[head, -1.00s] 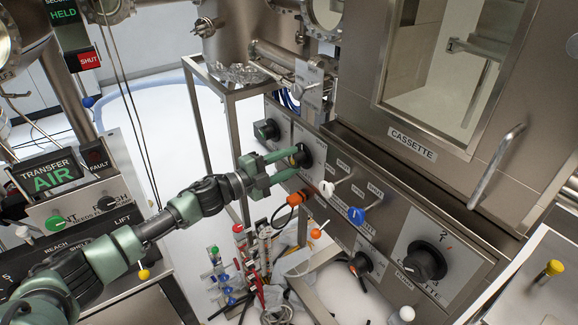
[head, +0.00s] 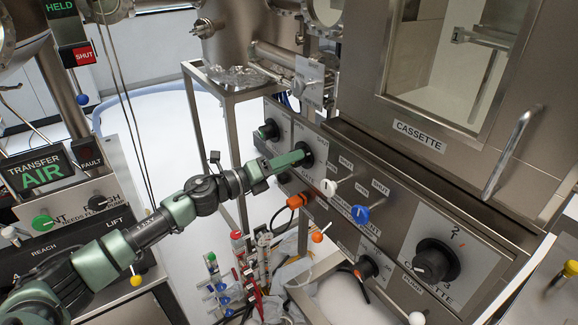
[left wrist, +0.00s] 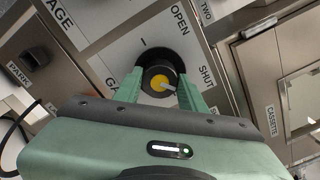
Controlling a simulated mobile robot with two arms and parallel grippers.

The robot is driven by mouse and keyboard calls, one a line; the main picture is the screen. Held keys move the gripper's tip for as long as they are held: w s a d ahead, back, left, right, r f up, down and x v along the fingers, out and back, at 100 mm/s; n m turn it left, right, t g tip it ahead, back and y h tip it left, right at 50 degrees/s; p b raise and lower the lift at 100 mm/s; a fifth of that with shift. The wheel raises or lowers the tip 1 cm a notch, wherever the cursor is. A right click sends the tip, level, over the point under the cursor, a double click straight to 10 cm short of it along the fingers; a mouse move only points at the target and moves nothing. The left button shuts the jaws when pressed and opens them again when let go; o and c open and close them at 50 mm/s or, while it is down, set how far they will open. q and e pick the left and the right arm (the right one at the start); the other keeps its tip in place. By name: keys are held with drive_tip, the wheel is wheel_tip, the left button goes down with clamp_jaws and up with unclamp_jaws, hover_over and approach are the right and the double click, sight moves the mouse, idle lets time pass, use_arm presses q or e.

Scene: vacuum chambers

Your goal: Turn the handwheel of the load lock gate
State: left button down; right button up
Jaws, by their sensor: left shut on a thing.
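The gate's handwheel is a round black knob (head: 305,151) on the sloping steel panel, at the tip of my left gripper (head: 298,157). In the left wrist view the handwheel (left wrist: 160,78) has a yellow centre and a pale mark, with OPEN and SHUT printed around its black ring. My left gripper (left wrist: 165,90) has its green fingers on either side of the knob and is shut on it. The fingers hide part of its rim. My right gripper is not in view.
A large black cassette knob (head: 435,262) sits lower right.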

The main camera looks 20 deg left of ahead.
use_arm(q)
drive_tip(key=shift+f+m+b, duration=0.1)
drive_tip(key=shift+m+b, duration=1.7)
drive_tip(key=shift+m, duration=1.9)
drive_tip(key=c, duration=0.8)
unclamp_jaws()
drive_tip(key=shift+r, duration=0.2)
wheel_tip(320, 180, up, 20)
drive_tip(key=p, duration=0.8)
drive_tip(key=shift+f, duration=0.15)
